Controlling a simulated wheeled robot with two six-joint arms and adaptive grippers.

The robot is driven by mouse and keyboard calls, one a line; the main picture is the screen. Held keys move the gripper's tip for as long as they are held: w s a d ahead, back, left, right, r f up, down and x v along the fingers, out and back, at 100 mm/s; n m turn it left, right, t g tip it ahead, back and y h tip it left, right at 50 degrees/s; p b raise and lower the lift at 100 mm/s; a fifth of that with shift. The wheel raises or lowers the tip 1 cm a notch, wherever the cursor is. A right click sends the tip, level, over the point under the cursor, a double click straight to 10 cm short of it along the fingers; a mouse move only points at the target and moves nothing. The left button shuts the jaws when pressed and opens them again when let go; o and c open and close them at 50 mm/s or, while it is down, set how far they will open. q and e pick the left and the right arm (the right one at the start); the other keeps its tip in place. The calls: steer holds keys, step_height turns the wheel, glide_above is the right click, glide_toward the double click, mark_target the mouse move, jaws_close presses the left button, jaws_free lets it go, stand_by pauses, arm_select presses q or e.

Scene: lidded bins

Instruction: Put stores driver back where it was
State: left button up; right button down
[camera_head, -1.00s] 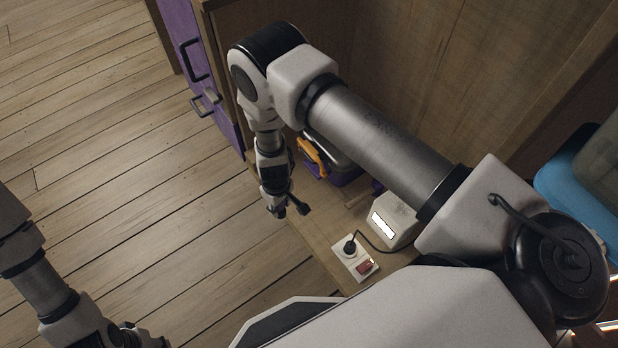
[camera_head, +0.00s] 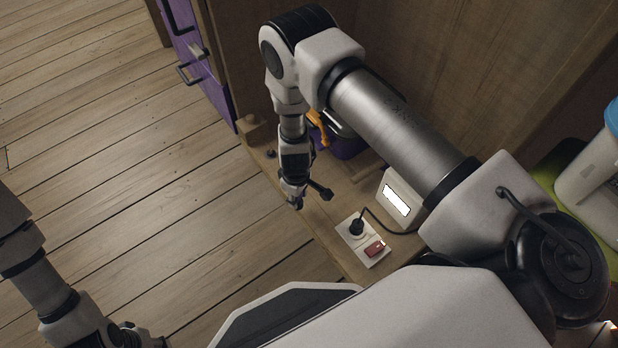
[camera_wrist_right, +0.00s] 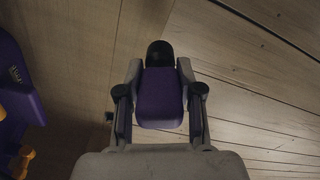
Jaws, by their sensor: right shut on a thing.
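My right gripper (camera_head: 306,193) hangs over the left part of the wooden bench in the head view. In the right wrist view its two fingers (camera_wrist_right: 160,93) are shut on a purple body with a black rounded end, which looks like the driver (camera_wrist_right: 160,103). In the head view the driver is hard to make out; a dark piece sticks out at the gripper. A purple case with orange latches (camera_head: 346,148) stands behind, partly hidden by my arm; it also shows in the right wrist view (camera_wrist_right: 18,85). My left gripper (camera_head: 132,336) is at the bottom left, partly cut off.
On the bench stand a white device with a lit screen (camera_head: 393,196) and a white socket plate with a black plug and red switch (camera_head: 363,243). A wooden block (camera_head: 253,130) is at the far left end. A white container (camera_head: 592,185) sits at the right. The floor at left is clear.

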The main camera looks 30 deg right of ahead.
steer(key=b, duration=0.1)
steer(key=w+d+f+b, duration=0.1)
steer(key=b, duration=0.1)
steer(key=shift+d, duration=0.3)
steer(key=w+d+b, duration=0.2)
steer(key=d, duration=0.1)
steer(key=shift+w+d+r, duration=0.1)
steer(key=shift+d, duration=0.2)
steer(key=f+b, duration=0.3)
steer(key=shift+w+d, duration=0.1)
steer(key=shift+d, duration=0.1)
steer(key=shift+f, duration=0.35)
steer(key=shift+r, duration=0.25)
steer(key=shift+f, duration=0.25)
steer(key=c, duration=0.7)
jaws_free()
steer(key=shift+c, duration=0.2)
arm_select(q)
step_height(320, 180, down, 10)
steer(key=shift+w+r, duration=0.15)
